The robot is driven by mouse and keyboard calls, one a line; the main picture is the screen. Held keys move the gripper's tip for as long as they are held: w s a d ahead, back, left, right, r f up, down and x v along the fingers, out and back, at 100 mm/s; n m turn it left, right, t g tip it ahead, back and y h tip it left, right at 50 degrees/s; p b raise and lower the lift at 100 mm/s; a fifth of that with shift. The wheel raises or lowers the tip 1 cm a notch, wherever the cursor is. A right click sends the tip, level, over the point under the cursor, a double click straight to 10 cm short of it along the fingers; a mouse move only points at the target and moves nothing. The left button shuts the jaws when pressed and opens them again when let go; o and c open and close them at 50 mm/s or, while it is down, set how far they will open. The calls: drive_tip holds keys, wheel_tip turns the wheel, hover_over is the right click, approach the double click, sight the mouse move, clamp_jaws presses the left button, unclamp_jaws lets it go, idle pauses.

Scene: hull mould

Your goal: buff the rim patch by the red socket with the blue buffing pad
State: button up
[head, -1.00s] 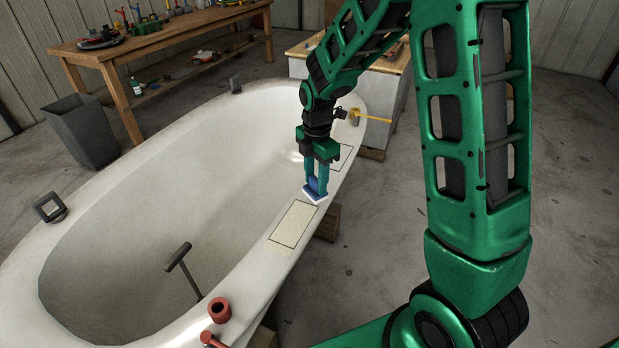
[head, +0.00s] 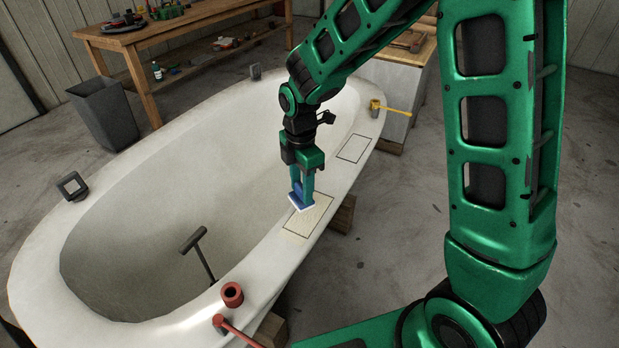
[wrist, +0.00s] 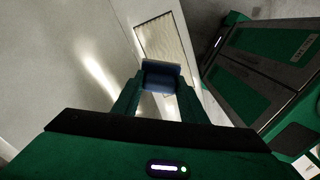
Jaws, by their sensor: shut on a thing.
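My gripper (head: 302,185) is shut on the blue buffing pad (head: 299,197), which has a white underside. The pad is at the inner left corner of the outlined rim patch (head: 312,216) nearer the red socket; whether it touches the surface I cannot tell. The red socket (head: 232,294) stands on the rim in the foreground, with a red-handled tool (head: 236,331) beside it. In the wrist view the blue pad (wrist: 161,75) is between the fingers, with the yellowish streaked patch (wrist: 165,45) beyond it.
A second outlined patch (head: 354,148) lies farther along the rim, near a yellow socket with a rod (head: 376,107). A dark T-shaped handle (head: 196,243) rises inside the white hull mould (head: 150,180). Grey sockets (head: 72,186) stand on the far rim. A bin (head: 104,112) and workbench (head: 160,32) stand behind.

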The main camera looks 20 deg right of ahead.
drive_tip(key=s+a, duration=0.4)
drive_tip(key=shift+s+a, duration=0.4)
drive_tip(key=shift+s, duration=0.35)
drive_tip(key=shift+s+d, duration=1.1)
drive_tip(key=shift+d, duration=0.05)
drive_tip(key=shift+s+d+f, duration=0.1)
drive_tip(key=shift+s+f, duration=0.05)
drive_tip(key=shift+f, duration=1.1)
drive_tip(key=shift+f, duration=0.75)
drive_tip(key=shift+w+d, duration=0.1)
drive_tip(key=shift+w, duration=0.1)
